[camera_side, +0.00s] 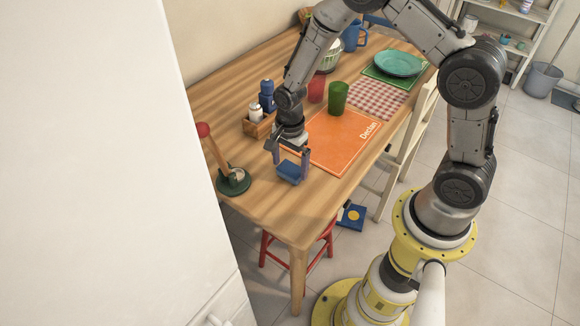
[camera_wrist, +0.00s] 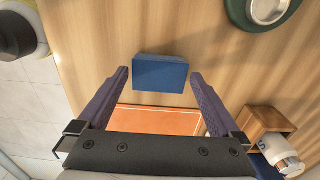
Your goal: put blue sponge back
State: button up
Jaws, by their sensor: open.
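The blue sponge (camera_side: 289,171) is a small blue block on the wooden table, just beyond the near edge of the orange placemat (camera_side: 340,140). In the wrist view the blue sponge (camera_wrist: 161,73) lies ahead of and between the fingertips, with a gap on each side. My gripper (camera_side: 288,158) points down over the sponge. Its two purple fingers are spread apart in the wrist view (camera_wrist: 158,76), and nothing is held between them. The exact height of the fingertips over the table is hard to tell.
A wooden caddy (camera_side: 258,127) with shakers stands beside my gripper. A dark green dish (camera_side: 233,182) with a red-knobbed handle sits near the table edge. Red (camera_side: 317,88) and green (camera_side: 338,97) cups stand behind. A teal plate (camera_side: 398,64) lies farther back.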

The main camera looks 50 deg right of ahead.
notch_tip(320, 180, up, 10)
notch_tip(320, 180, up, 13)
jog(key=n+t, duration=0.2)
jog(key=n, duration=0.5)
send_over(290, 169)
jog(key=s, duration=0.7)
jog(key=s+r+n+t, duration=0.1)
jog(key=s+r+n, duration=0.2)
jog(key=s+n, duration=0.2)
jog(key=s+r+n+t, duration=0.2)
jog(key=s+r+n, duration=0.1)
jog(key=s+n, duration=0.3)
jog(key=s, duration=0.2)
jog(key=shift+s+t, duration=0.3)
jog(key=shift+s, duration=0.1)
